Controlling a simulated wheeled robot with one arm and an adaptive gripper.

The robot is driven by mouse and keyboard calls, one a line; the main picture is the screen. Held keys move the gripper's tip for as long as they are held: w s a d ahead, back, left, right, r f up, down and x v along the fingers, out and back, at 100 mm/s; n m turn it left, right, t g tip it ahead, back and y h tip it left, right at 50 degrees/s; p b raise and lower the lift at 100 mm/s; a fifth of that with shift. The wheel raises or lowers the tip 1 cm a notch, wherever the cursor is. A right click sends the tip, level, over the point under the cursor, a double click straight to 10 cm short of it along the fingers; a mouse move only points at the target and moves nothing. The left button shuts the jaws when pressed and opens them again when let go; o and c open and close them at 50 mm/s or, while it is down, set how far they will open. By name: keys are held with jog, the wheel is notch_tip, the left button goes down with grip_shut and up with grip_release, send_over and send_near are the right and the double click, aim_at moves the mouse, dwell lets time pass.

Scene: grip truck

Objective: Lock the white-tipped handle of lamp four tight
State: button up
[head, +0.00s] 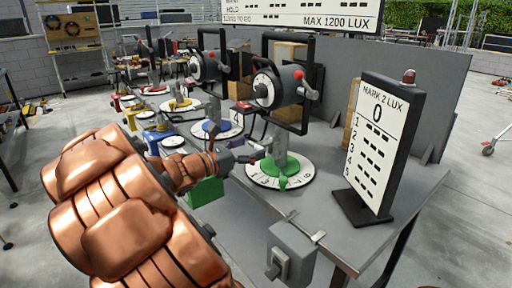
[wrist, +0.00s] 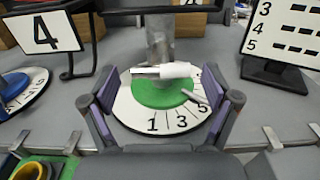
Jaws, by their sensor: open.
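Lamp four (head: 272,88), the nearest lamp, has a black yoke and stands on a post above a green-centred numbered dial (head: 270,180). The dial also shows in the wrist view (wrist: 125,112). A handle with a white tip (wrist: 178,70) sticks out sideways at the foot of the post, just above the green centre. My gripper (wrist: 164,104) is open and empty, with one finger on each side of the dial. The handle lies beyond the fingertips, between them in the picture; I see no contact. In the head view my gripper (head: 250,156) is beside the post, small and partly merged with it.
A sign with a 4 (wrist: 42,32) stands left of the dial. A Mark 2 Lux board (head: 377,145) reading 0 stands to the right on the grey bench (head: 345,235). A grey switch box (head: 290,255) is at the bench's front edge. More lamps stand farther back.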

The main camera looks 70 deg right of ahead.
aim_at(262, 144)
jog(key=shift+x, duration=1.1)
jog(key=c, duration=1.2)
jog(key=shift+o, duration=0.2)
